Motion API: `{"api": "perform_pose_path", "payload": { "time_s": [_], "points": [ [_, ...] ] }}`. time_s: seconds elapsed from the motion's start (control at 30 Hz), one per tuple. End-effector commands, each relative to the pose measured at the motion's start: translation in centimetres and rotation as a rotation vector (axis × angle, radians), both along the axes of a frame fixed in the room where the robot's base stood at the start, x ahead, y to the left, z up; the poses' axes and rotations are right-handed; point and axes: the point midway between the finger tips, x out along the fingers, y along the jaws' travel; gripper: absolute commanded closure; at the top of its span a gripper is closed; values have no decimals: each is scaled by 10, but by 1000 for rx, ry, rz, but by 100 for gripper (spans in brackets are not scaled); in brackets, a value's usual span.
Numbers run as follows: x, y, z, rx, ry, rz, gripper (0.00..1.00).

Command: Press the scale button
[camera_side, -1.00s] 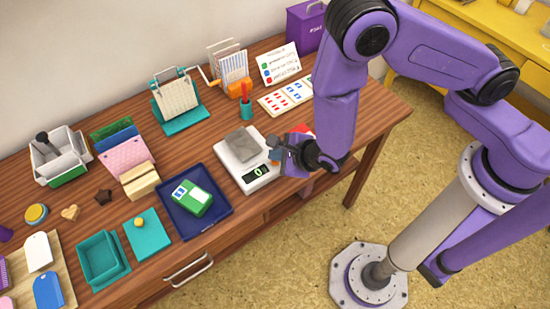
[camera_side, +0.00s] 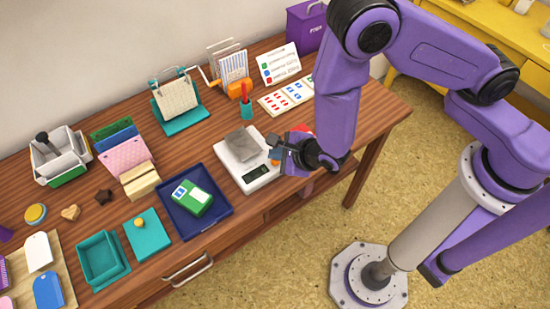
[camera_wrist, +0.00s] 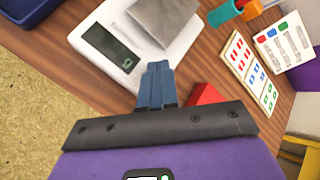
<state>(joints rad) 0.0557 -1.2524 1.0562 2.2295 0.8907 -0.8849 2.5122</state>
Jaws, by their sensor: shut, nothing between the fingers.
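The white scale (camera_side: 228,165) stands near the table's front edge, with a grey block (camera_side: 242,144) on its plate and a dark display (camera_side: 257,172) at its front. In the wrist view the scale (camera_wrist: 185,47), display (camera_wrist: 112,47) and block (camera_wrist: 165,17) fill the upper left. A faint digit shows on the display there. My gripper (camera_wrist: 157,68) is shut and empty, its blue fingertips over the scale's right-hand edge beside the display. It also shows in the side view (camera_side: 274,145). No button is clearly visible; the fingers may cover it. I cannot tell whether they touch the scale.
A red object (camera_wrist: 204,95) lies close beside my fingers. A dark blue tray (camera_side: 222,206) holding a green box (camera_side: 193,199) stands left of the scale. Behind are a teal cup (camera_side: 246,111) and a sheet of coloured marks (camera_side: 287,95). Bare wood lies behind the scale.

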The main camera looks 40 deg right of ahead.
Motion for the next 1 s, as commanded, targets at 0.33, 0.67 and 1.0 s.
{"api": "perform_pose_path", "payload": {
  "time_s": [0.33, 0.67, 1.0],
  "points": [
    [0, 1, 20, 2, 0, 1, 100],
    [0, 0, 48, 2, 0, -1, 100],
    [0, 0, 60, 0, 1, 1, 100]
  ]
}}
